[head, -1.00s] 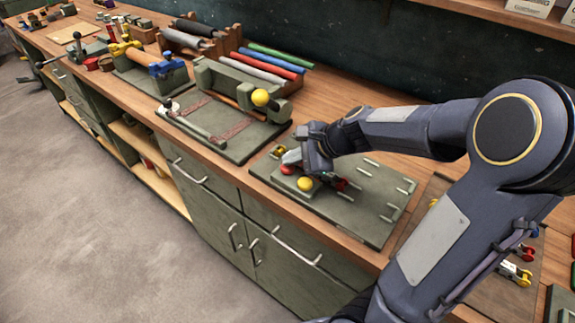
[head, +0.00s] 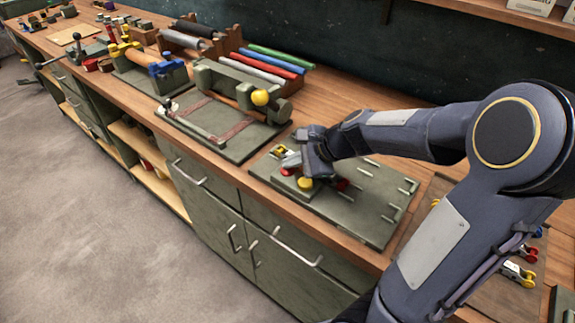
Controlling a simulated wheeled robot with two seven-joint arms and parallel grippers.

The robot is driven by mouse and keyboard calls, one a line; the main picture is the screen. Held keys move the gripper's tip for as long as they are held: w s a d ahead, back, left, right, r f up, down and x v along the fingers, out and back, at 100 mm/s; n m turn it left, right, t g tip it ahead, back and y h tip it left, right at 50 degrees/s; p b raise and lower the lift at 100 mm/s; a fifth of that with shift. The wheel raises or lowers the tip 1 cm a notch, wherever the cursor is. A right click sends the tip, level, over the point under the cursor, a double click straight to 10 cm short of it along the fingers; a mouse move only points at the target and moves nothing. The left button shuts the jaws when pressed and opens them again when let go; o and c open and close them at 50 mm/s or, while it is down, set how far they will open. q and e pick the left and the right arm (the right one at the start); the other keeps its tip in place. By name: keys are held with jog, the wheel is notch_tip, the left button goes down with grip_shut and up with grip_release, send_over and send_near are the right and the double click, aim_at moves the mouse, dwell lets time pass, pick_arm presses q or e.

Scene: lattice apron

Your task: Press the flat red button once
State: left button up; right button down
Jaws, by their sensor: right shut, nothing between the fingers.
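A flat red button (head: 287,171) sits low at the left front of a grey-green board on the bench, partly hidden by my right gripper. My right gripper (head: 301,171) is shut and empty, with its fingertips down at the buttons. I cannot tell whether they touch the red one. A yellow round button (head: 305,182) stands just right of the red one. More red parts (head: 341,184) show behind the gripper on its right side. My left gripper is not in the view.
The grey-green board (head: 365,215) carries several metal handles on its right part. Left of it stands another board (head: 225,147) with a frame and a yellow knob (head: 260,97). A wooden board with coloured parts (head: 515,272) lies at the right.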

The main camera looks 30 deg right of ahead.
aim_at(292, 171)
dwell(0.3)
jog(key=shift+r+p, duration=1.25)
jog(key=shift+p, duration=0.05)
jog(key=shift+r, duration=0.1)
notch_tip(292, 171, up, 5)
jog(key=p, duration=0.4)
jog(key=shift+p, duration=0.35)
